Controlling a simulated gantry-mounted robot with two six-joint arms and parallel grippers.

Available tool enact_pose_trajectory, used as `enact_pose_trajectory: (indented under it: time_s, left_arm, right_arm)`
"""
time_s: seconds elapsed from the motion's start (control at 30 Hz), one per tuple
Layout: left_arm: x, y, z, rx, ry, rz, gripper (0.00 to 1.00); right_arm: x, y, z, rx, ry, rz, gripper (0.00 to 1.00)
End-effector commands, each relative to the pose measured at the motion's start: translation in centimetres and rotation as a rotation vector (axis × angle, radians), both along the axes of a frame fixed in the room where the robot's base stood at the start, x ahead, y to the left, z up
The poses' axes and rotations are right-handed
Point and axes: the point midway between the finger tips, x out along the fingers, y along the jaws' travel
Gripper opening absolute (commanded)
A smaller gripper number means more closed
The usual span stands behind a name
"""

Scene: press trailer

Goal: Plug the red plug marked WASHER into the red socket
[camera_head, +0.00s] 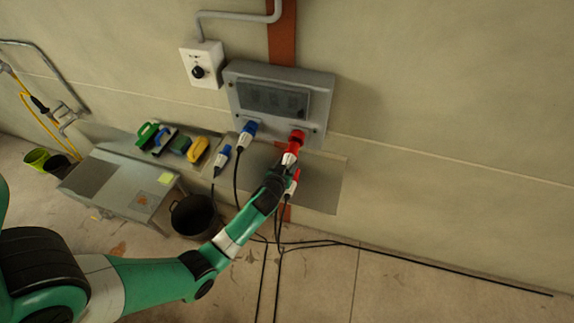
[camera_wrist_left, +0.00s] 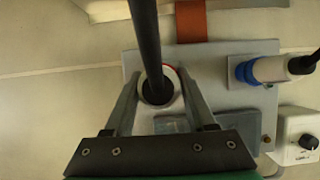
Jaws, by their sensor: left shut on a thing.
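My left gripper (camera_head: 287,165) is shut on a red and white plug (camera_head: 290,156) just in front of the grey socket panel. In the left wrist view, the fingers of my left gripper (camera_wrist_left: 157,100) stand on either side of the plug's white round body (camera_wrist_left: 172,76), and its black cable (camera_wrist_left: 145,35) runs toward the camera. The red socket (camera_head: 297,136) is on the panel's lower right. The plug's red front lines up with it and seems to meet it; how deep it sits is hidden. A second red and white plug (camera_head: 293,186) is partly behind my gripper. No WASHER marking is readable.
A blue plug (camera_head: 246,134) sits in the panel's left socket; it also shows in the left wrist view (camera_wrist_left: 270,69). Another blue plug (camera_head: 222,158) is left of it on the ledge (camera_head: 325,182). A black bucket (camera_head: 190,217) stands below.

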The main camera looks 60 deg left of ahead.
Motion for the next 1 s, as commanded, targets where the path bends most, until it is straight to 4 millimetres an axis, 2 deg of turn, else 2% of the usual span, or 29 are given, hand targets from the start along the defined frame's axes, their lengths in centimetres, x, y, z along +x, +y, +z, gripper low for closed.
enact_pose_trajectory:
  time_s: [1.0]
  left_arm:
    - [1.8, 1.9, 0.0, 0.001, -0.002, 0.000, 0.00]
  right_arm:
    - [0.0, 0.0, -1.6, 0.000, 0.000, 0.000, 0.50]
